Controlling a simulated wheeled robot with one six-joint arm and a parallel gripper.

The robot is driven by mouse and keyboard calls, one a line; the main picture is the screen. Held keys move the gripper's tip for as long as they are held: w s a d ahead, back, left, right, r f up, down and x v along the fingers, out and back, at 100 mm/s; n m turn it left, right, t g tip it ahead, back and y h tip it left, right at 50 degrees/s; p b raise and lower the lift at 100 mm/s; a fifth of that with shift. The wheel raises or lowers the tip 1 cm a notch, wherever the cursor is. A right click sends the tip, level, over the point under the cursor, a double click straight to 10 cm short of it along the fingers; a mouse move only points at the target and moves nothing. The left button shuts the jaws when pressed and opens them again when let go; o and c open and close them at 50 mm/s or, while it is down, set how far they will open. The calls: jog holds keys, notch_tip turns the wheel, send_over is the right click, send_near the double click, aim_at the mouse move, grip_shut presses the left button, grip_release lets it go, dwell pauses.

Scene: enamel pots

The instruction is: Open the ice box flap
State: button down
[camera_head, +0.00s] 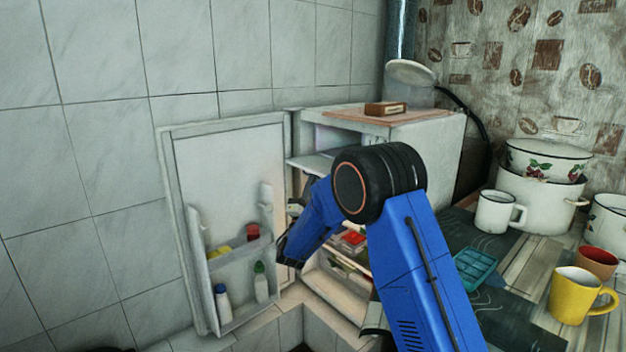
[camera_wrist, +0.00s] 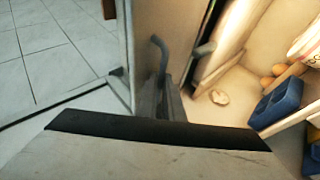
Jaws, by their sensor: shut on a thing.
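The ice box flap (camera_head: 312,163) is a pale panel at the top of the open fridge (camera_head: 430,150) in the head view. It sticks out toward the left, swung out from the compartment. My gripper (camera_head: 296,208) is just below the flap's outer end, partly hidden by my blue arm. In the wrist view, a pale slab with a black edge, seemingly the flap (camera_wrist: 150,158), fills the bottom. My gripper's grey fingers (camera_wrist: 178,90) rise behind that edge. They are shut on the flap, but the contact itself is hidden.
The fridge door (camera_head: 230,170) stands open at the left, with bottles in its shelf. A small box (camera_head: 385,108) lies on top of the fridge. Pots, mugs and a yellow mug (camera_head: 572,296) stand at the right. A blue container (camera_wrist: 277,103) shows inside the fridge.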

jog(key=shift+w+d+f+n+t+y, duration=0.3)
jog(key=shift+d+f+n+t, duration=0.15)
jog(key=shift+d, duration=0.25)
jog(key=shift+f, duration=0.2)
jog(key=c, duration=1.9)
grip_release()
jog(key=shift+w+d+f, duration=0.15)
jog(key=shift+w+f, duration=0.05)
jog(key=shift+r, duration=0.15)
jog(key=shift+s+r, duration=0.15)
jog(key=shift+s, duration=0.05)
jog(key=shift+a, duration=0.25)
